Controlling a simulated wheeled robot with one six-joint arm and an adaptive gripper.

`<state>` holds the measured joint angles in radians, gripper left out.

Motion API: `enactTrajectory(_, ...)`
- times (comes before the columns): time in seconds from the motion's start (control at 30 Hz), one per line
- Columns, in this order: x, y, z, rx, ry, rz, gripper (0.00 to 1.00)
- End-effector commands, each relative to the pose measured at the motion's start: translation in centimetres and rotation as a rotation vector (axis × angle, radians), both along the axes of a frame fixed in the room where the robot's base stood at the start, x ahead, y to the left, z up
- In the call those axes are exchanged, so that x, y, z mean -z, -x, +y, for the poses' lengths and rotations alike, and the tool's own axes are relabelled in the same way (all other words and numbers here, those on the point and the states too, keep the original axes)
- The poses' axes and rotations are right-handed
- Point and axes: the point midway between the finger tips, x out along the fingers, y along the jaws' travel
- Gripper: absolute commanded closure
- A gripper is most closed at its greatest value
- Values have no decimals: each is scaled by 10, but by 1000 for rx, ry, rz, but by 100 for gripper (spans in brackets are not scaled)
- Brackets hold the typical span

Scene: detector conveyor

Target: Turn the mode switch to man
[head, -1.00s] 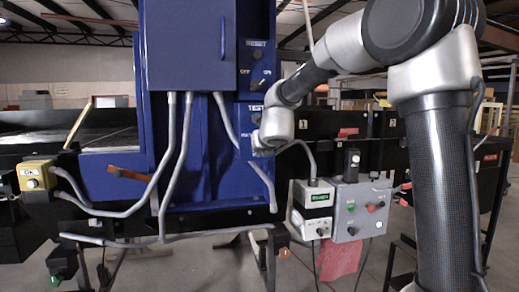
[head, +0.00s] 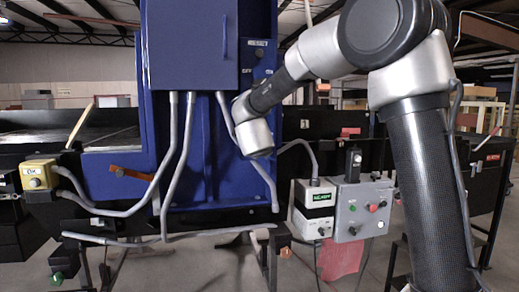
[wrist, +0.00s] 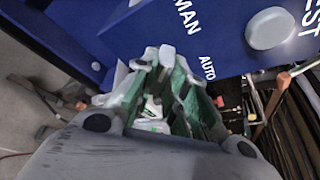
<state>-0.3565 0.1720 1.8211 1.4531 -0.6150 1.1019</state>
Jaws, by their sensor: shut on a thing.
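My gripper (wrist: 166,66) has green-lined fingers and is shut on the pale grey mode switch knob (wrist: 167,52), at the top centre of the wrist view. The white label MAN (wrist: 185,17) is above it and AUTO (wrist: 207,67) to its right, both on the blue panel (wrist: 120,25). The fingers cover most of the knob, so I cannot tell which label it points to. In the head view my wrist hides the gripper and the switch, in front of the blue machine (head: 190,50).
A round grey knob (wrist: 269,28) sits by the TEST lettering, close to my gripper. In the head view, grey conduits (head: 170,170) run down the machine. A yellow button box (head: 39,176) is at left; a grey control box (head: 362,208) with buttons is at lower right.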

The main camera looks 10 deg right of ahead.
Motion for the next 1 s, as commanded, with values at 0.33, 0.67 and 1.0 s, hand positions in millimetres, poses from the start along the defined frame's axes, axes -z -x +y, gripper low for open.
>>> enactTrajectory(0.33, 2, 0, 0, 1, 31, 3, 100)
enactTrajectory(0.67, 2, 0, 0, 0, 29, 4, 66)
enactTrajectory(1.0, 0, 2, 1, 0, 28, 1, 64)
